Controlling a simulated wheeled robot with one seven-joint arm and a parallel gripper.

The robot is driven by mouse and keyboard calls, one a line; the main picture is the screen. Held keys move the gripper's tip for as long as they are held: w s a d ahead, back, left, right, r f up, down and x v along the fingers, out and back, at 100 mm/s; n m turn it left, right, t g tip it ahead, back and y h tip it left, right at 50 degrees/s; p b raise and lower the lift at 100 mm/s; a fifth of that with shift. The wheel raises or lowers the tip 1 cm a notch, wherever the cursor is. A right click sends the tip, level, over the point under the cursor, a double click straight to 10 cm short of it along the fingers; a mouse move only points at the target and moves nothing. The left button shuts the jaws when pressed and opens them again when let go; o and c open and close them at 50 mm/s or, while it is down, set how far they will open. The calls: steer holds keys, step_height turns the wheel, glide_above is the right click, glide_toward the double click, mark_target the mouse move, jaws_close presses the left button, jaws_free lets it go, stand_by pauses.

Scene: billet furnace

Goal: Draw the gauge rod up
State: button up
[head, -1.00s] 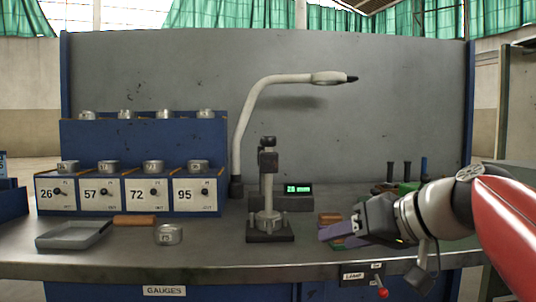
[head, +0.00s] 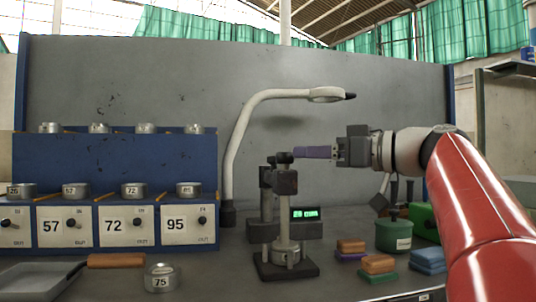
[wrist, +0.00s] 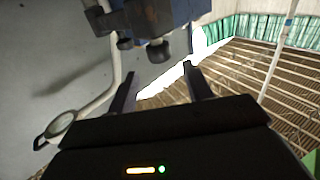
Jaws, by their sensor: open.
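The gauge stand (head: 286,225) stands upright on the bench, with a dark head block on its column. The gauge rod's dark knob (head: 284,158) sticks up at the top of the head. My gripper (head: 298,152) is level with the knob and just right of it, pointing left with purple fingers. In the wrist view, my gripper's two fingers (wrist: 160,70) are apart with nothing between them. A dark knob (wrist: 158,51) on the stand's head shows just beyond the tips. Whether a fingertip touches it cannot be told.
A lamp (head: 325,95) arches above the gripper. A green-lit readout (head: 305,213) sits behind the stand. Coloured blocks (head: 378,265) and a green pot (head: 394,235) stand at right. A numbered blue rack (head: 115,165), a ring marked 75 (head: 160,278) and a tray (head: 40,280) are at left.

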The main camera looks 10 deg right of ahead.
steer(key=x, duration=0.6)
steer(key=shift+w+a, duration=0.2)
steer(key=shift+a, duration=0.1)
steer(key=shift+p, duration=0.3)
jaws_close()
